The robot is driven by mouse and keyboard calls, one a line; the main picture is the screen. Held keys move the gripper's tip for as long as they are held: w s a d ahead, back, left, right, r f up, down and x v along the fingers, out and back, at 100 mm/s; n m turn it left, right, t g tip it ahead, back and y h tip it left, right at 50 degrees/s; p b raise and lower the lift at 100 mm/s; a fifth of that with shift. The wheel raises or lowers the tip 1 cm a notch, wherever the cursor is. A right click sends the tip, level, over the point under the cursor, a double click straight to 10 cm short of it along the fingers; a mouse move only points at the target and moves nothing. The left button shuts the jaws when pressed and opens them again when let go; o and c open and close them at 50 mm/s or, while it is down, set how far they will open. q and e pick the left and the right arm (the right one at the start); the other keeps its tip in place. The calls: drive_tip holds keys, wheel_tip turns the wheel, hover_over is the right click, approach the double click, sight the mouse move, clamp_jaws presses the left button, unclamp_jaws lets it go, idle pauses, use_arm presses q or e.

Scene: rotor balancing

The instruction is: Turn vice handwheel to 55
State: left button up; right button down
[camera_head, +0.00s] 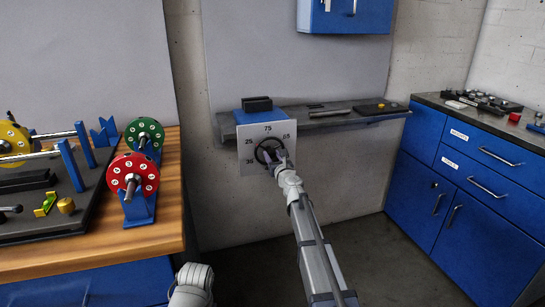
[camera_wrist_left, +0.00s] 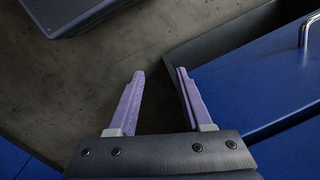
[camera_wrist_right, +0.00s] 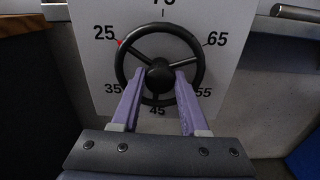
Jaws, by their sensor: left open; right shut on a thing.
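The black three-spoke handwheel (camera_wrist_right: 160,75) sits on a white dial plate (camera_wrist_right: 225,75) marked 25, 35, 45, 55, 65 and 75. A red mark (camera_wrist_right: 120,42) shows at the wheel's upper-left rim, beside the 25. My right gripper (camera_wrist_right: 159,72) is shut on the handwheel, its purple fingers on either side of the hub. In the head view the handwheel (camera_head: 268,149) is partly hidden by my right gripper (camera_head: 279,156), below the blue vice body (camera_head: 254,115). My left gripper (camera_wrist_left: 160,72) is open and empty over the floor.
A grey shelf (camera_head: 340,118) runs right from the vice. A wooden bench (camera_head: 165,230) at left carries red (camera_head: 122,172) and green (camera_head: 135,130) rotors. Blue cabinets (camera_head: 440,215) stand at right. The floor between is clear.

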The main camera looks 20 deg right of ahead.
drive_tip(key=n, duration=1.4)
drive_tip(key=shift+n, duration=0.4)
drive_tip(key=n, duration=0.5)
drive_tip(key=shift+n, duration=0.3)
drive_tip(key=n, duration=0.3)
drive_tip(key=shift+f+n, duration=0.1)
drive_tip(key=shift+n, duration=0.2)
drive_tip(key=n, duration=0.4)
drive_tip(key=shift+s+n, duration=0.1)
drive_tip(key=shift+n, duration=0.2)
drive_tip(key=n, duration=0.4)
drive_tip(key=shift+n, duration=2.1)
